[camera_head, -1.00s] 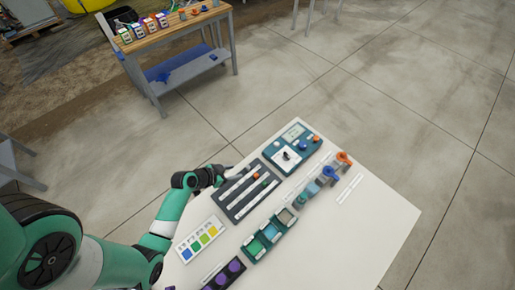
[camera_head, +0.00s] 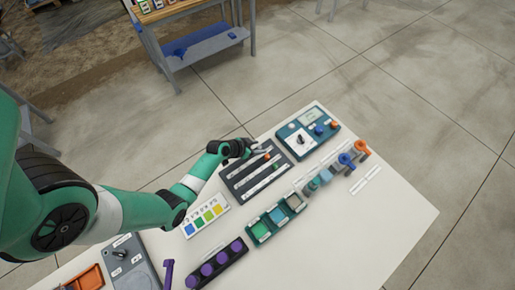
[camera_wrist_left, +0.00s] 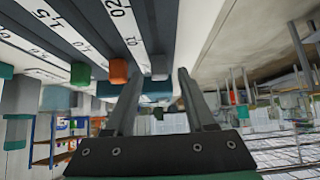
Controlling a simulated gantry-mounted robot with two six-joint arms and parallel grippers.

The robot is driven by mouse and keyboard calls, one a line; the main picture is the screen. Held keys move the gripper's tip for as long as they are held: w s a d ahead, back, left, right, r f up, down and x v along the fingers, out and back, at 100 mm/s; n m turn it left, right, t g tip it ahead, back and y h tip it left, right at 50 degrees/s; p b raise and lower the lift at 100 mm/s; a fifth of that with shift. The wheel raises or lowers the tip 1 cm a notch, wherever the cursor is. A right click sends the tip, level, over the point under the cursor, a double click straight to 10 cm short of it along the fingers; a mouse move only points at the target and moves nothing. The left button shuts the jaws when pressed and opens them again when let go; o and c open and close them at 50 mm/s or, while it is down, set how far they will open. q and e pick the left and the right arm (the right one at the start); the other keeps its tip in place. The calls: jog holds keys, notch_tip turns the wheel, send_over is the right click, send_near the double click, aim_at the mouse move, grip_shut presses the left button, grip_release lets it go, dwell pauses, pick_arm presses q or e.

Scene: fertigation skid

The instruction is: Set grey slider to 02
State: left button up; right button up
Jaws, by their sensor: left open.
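The dark slider panel (camera_head: 238,186) lies on the white table, with three white numbered slots. The orange knob (camera_head: 267,157) and the green knob (camera_head: 275,167) show on two of them; both also show in the wrist view, orange (camera_wrist_left: 119,71) and green (camera_wrist_left: 80,73). The grey knob (camera_wrist_left: 158,68) is on the slot nearest my left gripper, whose scale reads 02 near it. My left gripper (camera_wrist_left: 160,80) is open, one finger on each side of the grey knob in the picture. I cannot tell whether they touch. In the head view the gripper (camera_head: 255,146) hides this knob.
A teal panel with a black knob (camera_head: 300,139) stands just beyond the slider panel. Blue and orange valves (camera_head: 347,158), open teal bins (camera_head: 260,229), a colour card (camera_head: 206,216) and a purple-knobbed strip (camera_head: 222,257) crowd the table. The right front table area is clear.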

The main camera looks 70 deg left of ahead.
pick_arm(q)
grip_shut()
dwell(1.4)
